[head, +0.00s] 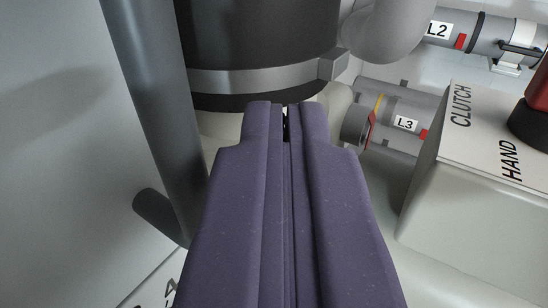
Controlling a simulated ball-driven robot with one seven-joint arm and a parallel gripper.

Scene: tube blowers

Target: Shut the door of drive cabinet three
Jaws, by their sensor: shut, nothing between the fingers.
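My gripper (285,108) reaches up from the bottom middle with its two purple fingers shut together and nothing between them. A flat grey panel (60,130) fills the left side, with a thick grey bar (150,100) and a short stub (158,217) in front of it. The bar is just left of my fingers; I cannot tell whether they touch. This panel may be a cabinet door, but no cabinet number three shows on it. Part of a dark marking shows at the bottom left, cut off by my gripper.
A large dark cylinder with a grey band (260,80) stands beyond my fingertips. At right is a pale box (440,205) marked CLUTCH and HAND, with a red and black knob (535,110). Pipes labelled L2 (490,35) and L3 (390,118) lie behind.

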